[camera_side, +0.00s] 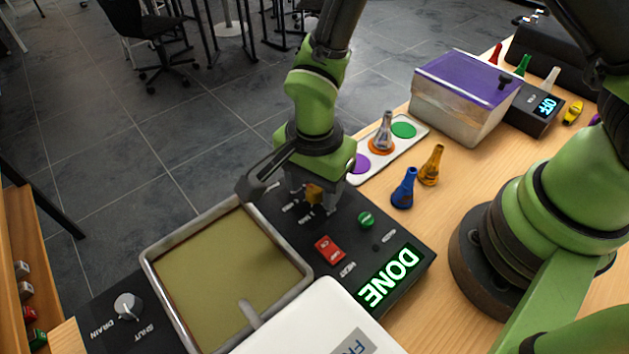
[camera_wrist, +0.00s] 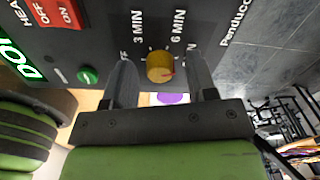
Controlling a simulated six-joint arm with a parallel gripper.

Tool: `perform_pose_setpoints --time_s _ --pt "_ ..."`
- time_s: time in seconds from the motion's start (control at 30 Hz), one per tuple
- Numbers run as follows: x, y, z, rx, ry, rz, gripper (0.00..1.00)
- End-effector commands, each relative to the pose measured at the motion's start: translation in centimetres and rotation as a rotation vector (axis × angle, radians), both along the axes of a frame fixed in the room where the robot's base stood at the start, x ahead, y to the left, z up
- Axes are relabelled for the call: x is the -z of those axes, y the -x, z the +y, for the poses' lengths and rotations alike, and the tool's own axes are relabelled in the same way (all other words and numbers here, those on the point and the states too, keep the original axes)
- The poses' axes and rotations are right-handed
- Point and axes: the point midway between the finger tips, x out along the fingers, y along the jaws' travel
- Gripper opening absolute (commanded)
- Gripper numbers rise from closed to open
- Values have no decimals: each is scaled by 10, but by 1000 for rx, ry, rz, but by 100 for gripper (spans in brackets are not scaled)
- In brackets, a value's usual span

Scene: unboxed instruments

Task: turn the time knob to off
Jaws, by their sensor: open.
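The yellow time knob (camera_wrist: 158,66) sits on the black control panel, with a small red mark on its lower right side in the wrist view. The labels 3 MIN and 6 MIN show above it. Labels at left and right are partly hidden by my fingers. In the side view the knob (camera_side: 314,191) shows partly under the wrist. My gripper (camera_wrist: 162,62) is open, with one finger on each side of the knob. A gap seems to show between the knob and each finger. In the side view my gripper (camera_side: 318,200) is low over the panel.
The panel carries a green button (camera_side: 366,219), a red heat switch (camera_side: 329,249) and a display (camera_side: 390,278) reading DONE. A framed basin (camera_side: 157,265) lies to the left. Blue (camera_side: 404,188) and orange (camera_side: 432,165) nozzle-shaped pieces stand on the table to the right.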

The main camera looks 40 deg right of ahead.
Motion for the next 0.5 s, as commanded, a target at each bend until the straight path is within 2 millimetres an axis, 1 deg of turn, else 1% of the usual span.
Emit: perform_pose_setpoints --time_s 0.17,0.2,0.27,0.3,0.37,0.4,0.5 --pt "0 0 0 0 0 0 52" --pt "0 0 0 0 0 0 50" --pt "0 0 0 0 0 0 36" --pt "0 0 0 1 0 0 27" --pt "0 0 0 0 0 0 13" --pt "0 0 0 0 0 0 4" --pt "0 0 0 0 0 0 3"
